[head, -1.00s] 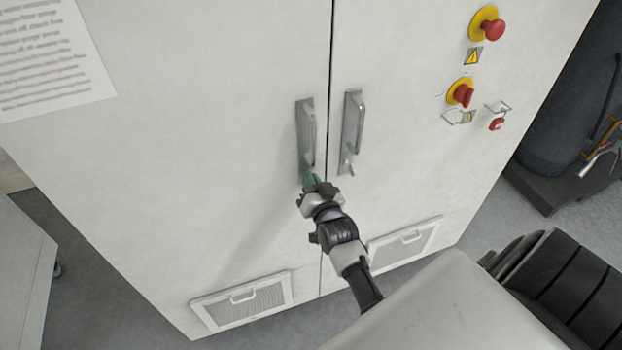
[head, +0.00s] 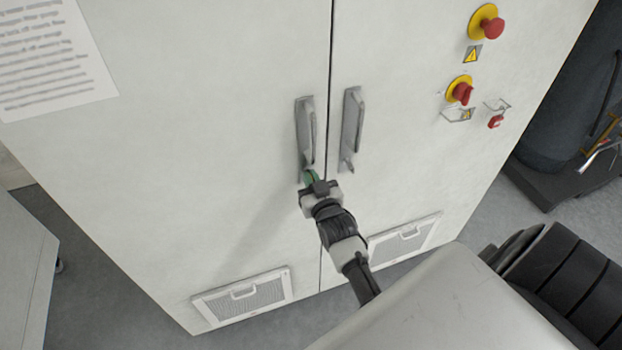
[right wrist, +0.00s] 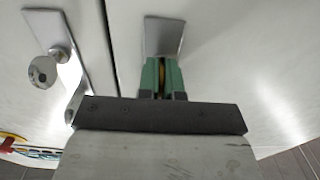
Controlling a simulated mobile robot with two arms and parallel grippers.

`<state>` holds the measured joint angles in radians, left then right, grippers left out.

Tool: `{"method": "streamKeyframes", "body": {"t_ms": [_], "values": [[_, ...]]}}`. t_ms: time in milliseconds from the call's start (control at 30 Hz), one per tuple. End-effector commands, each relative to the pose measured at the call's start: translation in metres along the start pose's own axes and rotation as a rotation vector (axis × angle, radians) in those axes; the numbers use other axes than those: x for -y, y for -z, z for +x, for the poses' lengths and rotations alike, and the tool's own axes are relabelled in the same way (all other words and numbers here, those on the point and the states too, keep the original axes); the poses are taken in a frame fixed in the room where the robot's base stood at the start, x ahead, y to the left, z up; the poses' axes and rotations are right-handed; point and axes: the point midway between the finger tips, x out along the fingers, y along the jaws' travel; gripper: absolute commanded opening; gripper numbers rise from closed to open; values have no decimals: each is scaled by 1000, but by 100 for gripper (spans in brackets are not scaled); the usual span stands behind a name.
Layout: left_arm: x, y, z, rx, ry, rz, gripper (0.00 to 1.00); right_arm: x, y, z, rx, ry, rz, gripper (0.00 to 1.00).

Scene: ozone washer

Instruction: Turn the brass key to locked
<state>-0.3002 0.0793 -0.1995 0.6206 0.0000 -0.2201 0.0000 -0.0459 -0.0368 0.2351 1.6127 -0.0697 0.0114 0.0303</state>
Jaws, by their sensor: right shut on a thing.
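The brass key (right wrist: 162,76) shows as a thin yellow strip between the green fingers of my right gripper (right wrist: 161,80) in the right wrist view. The fingers are shut on it, and they hide most of the key, so its exact angle is hard to read. It sits at the end of the left door's handle plate (right wrist: 165,35). In the head view my right gripper (head: 311,178) is at the lower end of the left door handle (head: 306,130), and the key is hidden there. My left gripper is not in view.
The right door's handle (head: 352,125) is close by; its lock with a silver round-headed key (right wrist: 42,72) shows in the wrist view. Red knobs on yellow discs (head: 460,91) are at the upper right. Vent grilles (head: 243,297) are low on the doors.

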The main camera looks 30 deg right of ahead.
Motion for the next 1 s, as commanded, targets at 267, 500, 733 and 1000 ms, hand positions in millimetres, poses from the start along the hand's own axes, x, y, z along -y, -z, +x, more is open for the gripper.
{"method": "streamKeyframes", "body": {"t_ms": [267,500,733,1000], "values": [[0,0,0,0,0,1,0,0,-1,0,1,0,-4,16],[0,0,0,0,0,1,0,0,0,0,1,0,-2,31],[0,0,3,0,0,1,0,0,-2,-7,1,0,-1,31],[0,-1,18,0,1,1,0,0,-4,-58,3,0,-2,31]]}}
